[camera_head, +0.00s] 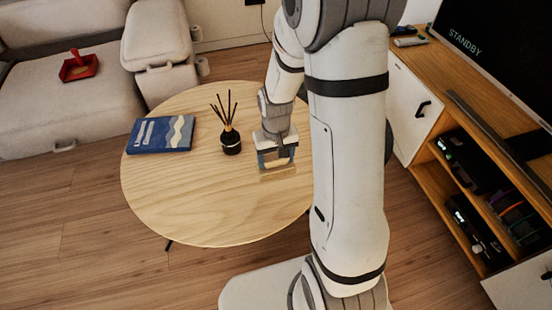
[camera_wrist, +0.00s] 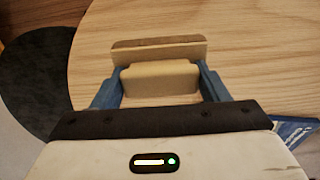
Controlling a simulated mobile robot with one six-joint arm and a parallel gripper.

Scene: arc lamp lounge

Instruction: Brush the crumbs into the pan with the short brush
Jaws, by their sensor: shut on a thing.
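My gripper (camera_head: 276,160) is over the right part of the round wooden table (camera_head: 190,215). Its blue fingers, also seen in the wrist view (camera_wrist: 160,88), are shut on the short brush. The brush (camera_wrist: 158,78) has a pale block held between the fingers and a flat tan strip beyond it. Its lower edge shows in the head view (camera_head: 278,177), low over the table; I cannot tell whether it touches. The red pan (camera_head: 79,68), with an upright handle, sits on the sofa seat at far left. I cannot make out any crumbs.
A dark reed diffuser (camera_head: 231,142) with tall sticks stands close left of my gripper. A blue book (camera_head: 161,135) lies near the table's left edge. A wooden TV cabinet (camera_head: 440,140) stands at right. The table's front part is clear.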

